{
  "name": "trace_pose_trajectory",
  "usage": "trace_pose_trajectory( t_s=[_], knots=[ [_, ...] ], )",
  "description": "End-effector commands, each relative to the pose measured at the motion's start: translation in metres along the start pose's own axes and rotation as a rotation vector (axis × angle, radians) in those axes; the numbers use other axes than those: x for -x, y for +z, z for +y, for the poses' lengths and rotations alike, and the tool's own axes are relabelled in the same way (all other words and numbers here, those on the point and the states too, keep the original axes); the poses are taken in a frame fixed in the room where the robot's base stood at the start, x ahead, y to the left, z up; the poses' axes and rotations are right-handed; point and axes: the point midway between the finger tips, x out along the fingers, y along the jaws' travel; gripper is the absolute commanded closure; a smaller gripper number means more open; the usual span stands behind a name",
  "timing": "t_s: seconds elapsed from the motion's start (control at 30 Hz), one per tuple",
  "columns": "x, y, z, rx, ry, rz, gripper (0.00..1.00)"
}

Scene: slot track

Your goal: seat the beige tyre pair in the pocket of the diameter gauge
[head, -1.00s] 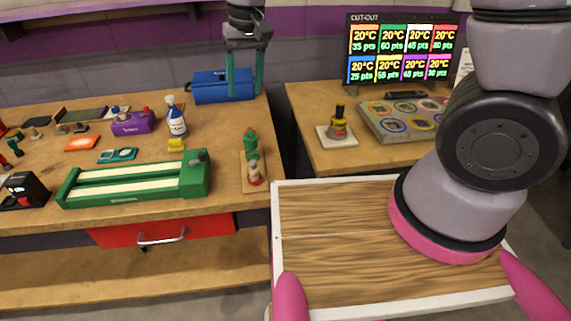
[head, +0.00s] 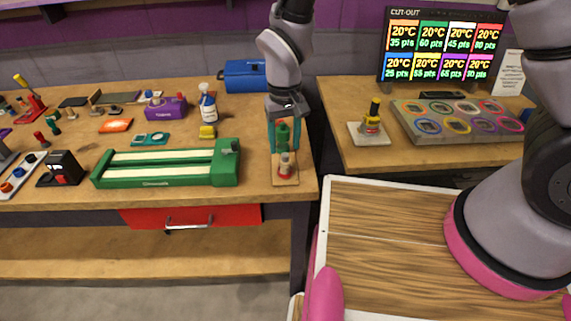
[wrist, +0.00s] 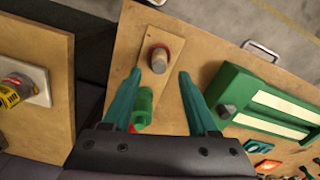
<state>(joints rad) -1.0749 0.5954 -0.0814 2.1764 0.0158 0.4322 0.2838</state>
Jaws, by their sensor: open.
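My gripper (head: 284,148) is open, its teal fingers pointing down over a small wooden board (head: 284,182) at the bench's right end. In the wrist view, the gripper (wrist: 160,72) straddles this board. On the board are a green cylindrical piece (wrist: 143,104), close between the fingers, and a grey-topped post (wrist: 159,59) with a red ring, just beyond the fingertips. The post looks pale in the head view (head: 285,165). I cannot tell for sure which piece is the beige tyre pair. A small black block with a red and white front (head: 62,168) may be the diameter gauge.
A green two-lane frame (head: 160,166) lies left of the board. A pale tray (head: 20,178) with coloured round pieces is at far left. A white bottle (head: 208,104) and blue case (head: 243,75) stand behind.

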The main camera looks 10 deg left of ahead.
Motion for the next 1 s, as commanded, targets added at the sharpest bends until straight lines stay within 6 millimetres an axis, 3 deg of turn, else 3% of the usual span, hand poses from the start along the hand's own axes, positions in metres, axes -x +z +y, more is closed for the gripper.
trace_pose_trajectory(
  t_s=[0.2, 0.47, 0.63, 1.0],
  knots=[
    [-0.028, 0.001, 0.001, -0.001, 0.0, -0.001, 0.41],
    [-0.03, 0.001, 0.001, 0.0, -0.001, 0.001, 0.41],
    [-0.03, 0.001, 0.001, 0.0, -0.001, 0.001, 1.0],
    [-0.025, 0.0, 0.001, 0.0, -0.002, 0.003, 1.0]
  ],
)
